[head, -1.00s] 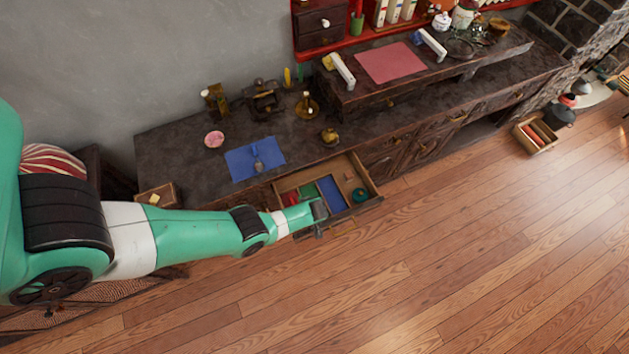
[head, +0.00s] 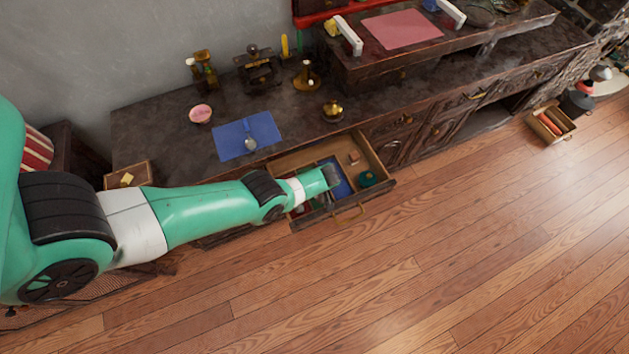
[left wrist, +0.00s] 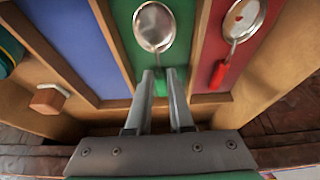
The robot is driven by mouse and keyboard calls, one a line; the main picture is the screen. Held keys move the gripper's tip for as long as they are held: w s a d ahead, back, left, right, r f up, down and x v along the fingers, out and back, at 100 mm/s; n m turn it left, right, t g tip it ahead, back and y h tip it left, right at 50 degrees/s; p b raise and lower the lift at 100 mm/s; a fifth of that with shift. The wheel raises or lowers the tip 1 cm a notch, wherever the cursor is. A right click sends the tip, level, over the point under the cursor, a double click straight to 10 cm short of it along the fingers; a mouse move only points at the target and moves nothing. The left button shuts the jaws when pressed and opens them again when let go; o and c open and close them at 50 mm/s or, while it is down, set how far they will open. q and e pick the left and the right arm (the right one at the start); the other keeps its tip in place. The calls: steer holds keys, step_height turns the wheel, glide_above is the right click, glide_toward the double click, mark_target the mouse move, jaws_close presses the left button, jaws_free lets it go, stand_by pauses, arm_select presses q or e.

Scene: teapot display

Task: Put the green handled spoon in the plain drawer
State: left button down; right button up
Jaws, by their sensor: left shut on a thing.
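The green handled spoon (left wrist: 154,27) shows in the left wrist view, its round metal bowl over the green-lined compartment (left wrist: 190,17). My left gripper (left wrist: 162,78) is shut on its green handle (left wrist: 160,86); I cannot tell whether the spoon is lifted clear of the lining. In the head view my left gripper (head: 331,177) is over the open drawer (head: 375,148) and hides the spoon. The plain bare-wood section (left wrist: 27,68) holds a small wooden block (left wrist: 47,99) and a teal round thing (left wrist: 5,55). My right gripper is not in view.
A blue-lined compartment (left wrist: 75,45) lies between the green and plain sections, apparently empty. A red handled spoon (left wrist: 240,22) lies in the red-lined compartment. Thin wooden dividers separate the sections.

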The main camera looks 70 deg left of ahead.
arm_select(q)
steer(key=shift+f, duration=0.25)
steer(key=c, duration=0.8)
jaws_free()
steer(key=shift+r+p, duration=0.3)
steer(key=shift+p, duration=0.05)
steer(key=p+v, duration=1.1)
steer(key=p, duration=0.1)
steer(key=shift+d+r, duration=0.25)
steer(key=shift+r, duration=0.1)
